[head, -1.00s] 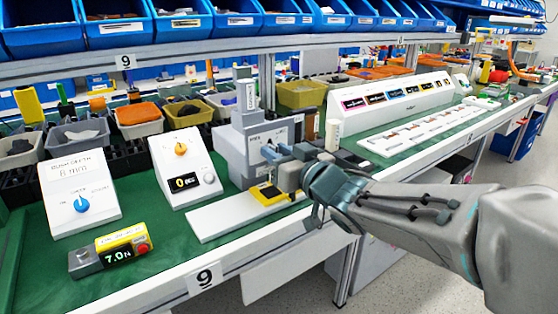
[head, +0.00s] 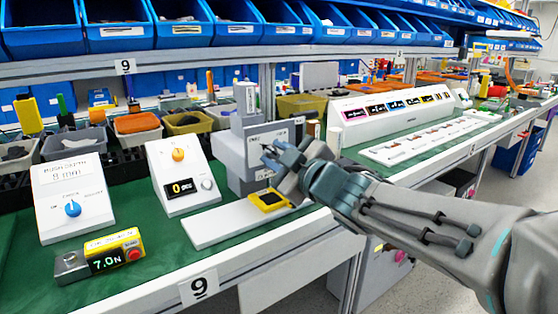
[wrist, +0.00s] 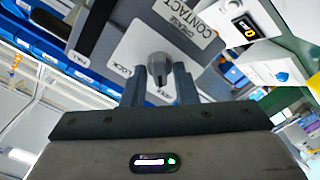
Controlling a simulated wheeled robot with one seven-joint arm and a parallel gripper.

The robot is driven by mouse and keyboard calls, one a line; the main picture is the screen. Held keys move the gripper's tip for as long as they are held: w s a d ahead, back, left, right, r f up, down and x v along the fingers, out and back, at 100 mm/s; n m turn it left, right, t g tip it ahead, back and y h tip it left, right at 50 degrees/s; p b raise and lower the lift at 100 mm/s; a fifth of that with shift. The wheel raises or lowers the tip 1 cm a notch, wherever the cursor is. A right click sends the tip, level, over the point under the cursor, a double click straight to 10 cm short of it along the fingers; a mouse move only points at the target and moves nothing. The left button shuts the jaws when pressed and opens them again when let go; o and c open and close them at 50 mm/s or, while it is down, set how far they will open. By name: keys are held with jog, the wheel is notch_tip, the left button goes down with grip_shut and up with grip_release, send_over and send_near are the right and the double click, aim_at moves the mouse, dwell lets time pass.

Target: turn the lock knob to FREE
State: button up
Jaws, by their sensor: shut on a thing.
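The lock knob (wrist: 158,66) is a small grey rounded knob on a white plate (wrist: 135,48). A LOCK label (wrist: 121,69) shows on the plate, and another label beside my right finger is partly covered. My gripper (wrist: 161,82) is shut on the knob, with one finger on each side. The knob's pointing direction is hard to tell. In the head view my gripper (head: 272,162) is rolled and reaches the front of the grey press machine (head: 247,150). There the gripper hides the knob.
A yellow-framed pad (head: 269,199) sits on the white base plate (head: 215,226) below my gripper. Left are a white panel with an orange knob (head: 178,155), one with a blue knob (head: 72,209), and a yellow 7.0N box (head: 105,255). A long display panel (head: 395,112) stands behind right.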

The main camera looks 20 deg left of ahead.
jog(key=shift+n, duration=0.5)
jog(key=o, duration=0.7)
jog(key=shift+s, duration=0.1)
